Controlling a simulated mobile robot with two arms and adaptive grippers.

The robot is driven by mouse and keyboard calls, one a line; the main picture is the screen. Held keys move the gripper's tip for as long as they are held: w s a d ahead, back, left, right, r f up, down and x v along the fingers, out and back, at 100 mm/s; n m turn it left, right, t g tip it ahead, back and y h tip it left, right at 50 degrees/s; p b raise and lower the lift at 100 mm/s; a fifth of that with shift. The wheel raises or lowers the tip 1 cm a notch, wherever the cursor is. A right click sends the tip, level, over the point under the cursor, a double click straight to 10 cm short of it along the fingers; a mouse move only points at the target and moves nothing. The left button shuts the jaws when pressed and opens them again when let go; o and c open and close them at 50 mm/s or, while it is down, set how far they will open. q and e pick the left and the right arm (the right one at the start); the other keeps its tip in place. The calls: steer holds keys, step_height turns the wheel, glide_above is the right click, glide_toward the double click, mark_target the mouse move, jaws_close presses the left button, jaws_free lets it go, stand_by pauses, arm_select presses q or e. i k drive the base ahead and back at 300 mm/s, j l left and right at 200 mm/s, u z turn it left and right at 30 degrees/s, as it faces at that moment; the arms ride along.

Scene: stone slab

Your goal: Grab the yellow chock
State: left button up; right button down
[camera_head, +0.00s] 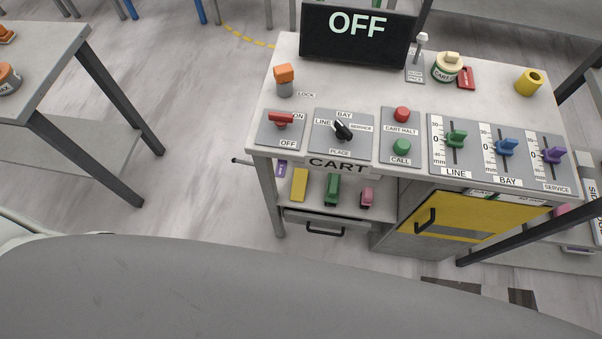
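A yellow block (299,184) lies on the shelf under the console top, left of a green piece (332,190) and a pink piece (367,197). It looks like a flat upright bar, partly under the front edge of the top. A small yellow cylinder (529,82) with a dark hole stands at the back right of the console top. I cannot tell for certain which of these is the chock. Neither of my grippers shows in this view.
The console top (345,93) carries a screen (357,37) reading OFF, a red switch (281,119), a black knob (343,130), buttons and three sliders. A drawer (322,225) and a yellow door (470,228) are below. Another table (45,50) stands left, with free floor between.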

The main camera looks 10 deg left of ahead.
mark_target(300, 176)
steer(key=k+j+u, duration=0.15)
steer(key=j, duration=0.35)
steer(key=j+u, duration=0.2)
steer(key=j, duration=0.35)
steer(key=k+j+u, duration=0.15)
steer(key=j, duration=0.4)
